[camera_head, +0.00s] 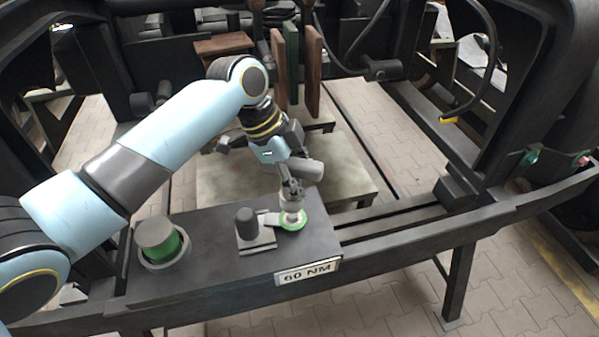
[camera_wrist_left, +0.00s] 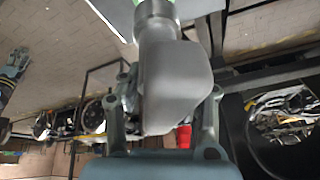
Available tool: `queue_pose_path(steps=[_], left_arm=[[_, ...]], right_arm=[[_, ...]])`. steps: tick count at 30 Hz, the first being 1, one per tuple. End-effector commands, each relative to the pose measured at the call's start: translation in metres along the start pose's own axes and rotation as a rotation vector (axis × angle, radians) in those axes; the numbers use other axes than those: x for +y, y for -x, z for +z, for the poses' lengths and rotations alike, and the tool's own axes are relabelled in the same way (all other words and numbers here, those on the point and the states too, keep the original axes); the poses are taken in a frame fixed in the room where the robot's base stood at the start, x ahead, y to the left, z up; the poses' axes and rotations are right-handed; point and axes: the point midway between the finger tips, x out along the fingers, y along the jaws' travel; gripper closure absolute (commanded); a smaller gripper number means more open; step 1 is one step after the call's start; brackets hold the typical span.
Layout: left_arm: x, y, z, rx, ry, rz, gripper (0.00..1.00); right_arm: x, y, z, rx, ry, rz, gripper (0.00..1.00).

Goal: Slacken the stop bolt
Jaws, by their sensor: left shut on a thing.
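The stop bolt (camera_head: 292,216) appears as a grey metal piece standing in a green ring on the dark bench plate. My left gripper (camera_head: 291,190) comes down on it from above and is shut on its upper part. In the left wrist view a smooth grey block (camera_wrist_left: 175,85) sits between the fingers, with a round grey neck (camera_wrist_left: 155,20) and a bit of green beyond it. The fingers hide part of the bolt in the head view.
A black knob (camera_head: 246,222) on a small metal plate stands just left of the bolt. A green-banded cylinder (camera_head: 160,242) stands farther left. A "60 NM" label (camera_head: 307,272) is on the plate's front edge. Dark rails and frame (camera_head: 530,120) bound the right side.

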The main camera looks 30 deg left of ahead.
Motion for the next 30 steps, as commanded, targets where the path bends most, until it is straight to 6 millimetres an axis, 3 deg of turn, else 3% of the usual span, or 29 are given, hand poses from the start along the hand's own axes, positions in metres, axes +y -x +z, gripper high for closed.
queue_pose_path(steps=[16, 30], left_arm=[[0.003, -0.038, 0.016, 0.001, 0.000, -0.001, 1.00], [0.004, -0.047, 0.019, 0.001, -0.001, -0.002, 1.00]], right_arm=[[0.007, -0.024, 0.004, -0.005, 0.004, 0.009, 0.60], [0.006, -0.029, 0.006, -0.006, 0.004, 0.009, 0.60]])
